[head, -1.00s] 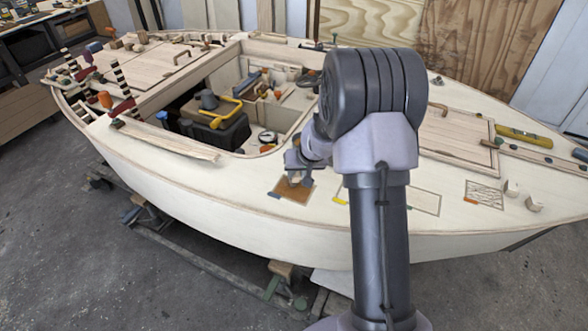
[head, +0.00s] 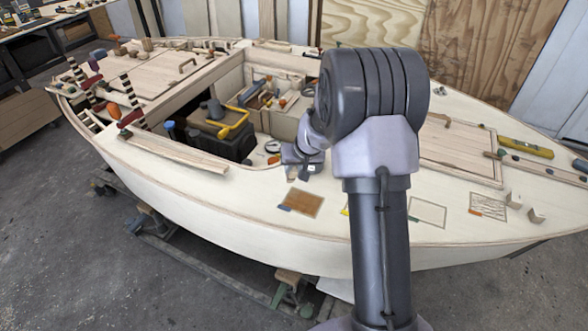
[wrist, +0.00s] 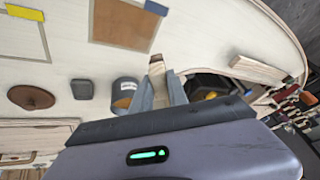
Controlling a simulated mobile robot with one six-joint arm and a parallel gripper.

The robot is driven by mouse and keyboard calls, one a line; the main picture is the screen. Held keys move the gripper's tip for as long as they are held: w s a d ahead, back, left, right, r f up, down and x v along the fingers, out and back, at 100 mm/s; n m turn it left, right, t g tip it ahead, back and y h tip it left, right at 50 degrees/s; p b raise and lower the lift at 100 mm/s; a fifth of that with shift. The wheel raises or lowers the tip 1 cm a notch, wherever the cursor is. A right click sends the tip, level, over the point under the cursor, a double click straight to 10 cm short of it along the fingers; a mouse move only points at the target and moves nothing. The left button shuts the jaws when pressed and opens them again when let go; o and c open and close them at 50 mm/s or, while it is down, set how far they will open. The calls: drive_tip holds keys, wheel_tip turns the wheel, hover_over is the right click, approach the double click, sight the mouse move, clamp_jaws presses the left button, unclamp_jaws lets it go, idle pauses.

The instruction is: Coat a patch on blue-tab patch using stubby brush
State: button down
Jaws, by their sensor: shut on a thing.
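The blue-tab patch (head: 303,203) is a brown square on the pale deck, with a blue tab (head: 284,208) at its near left corner. The patch also shows at the top of the wrist view (wrist: 122,22), beside its blue tab (wrist: 156,8). My gripper (wrist: 160,82) is shut on a tan wooden piece, which looks like the stubby brush (wrist: 157,66). The rest of the brush is hidden between the fingers. In the head view my gripper (head: 306,172) is above the deck, just beyond the patch, toward the cockpit. The brush cannot be made out there.
A labelled grey pot (wrist: 125,92) with brown inside stands close beside my gripper. A dark grey block (wrist: 82,89) and a round brown object (wrist: 31,97) lie nearby. A yellow tab (wrist: 25,13) marks another patch. The open cockpit holds a toolbox (head: 215,142).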

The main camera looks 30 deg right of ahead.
drive_tip(key=shift+r+p, duration=0.55)
drive_tip(key=shift+r, duration=0.45)
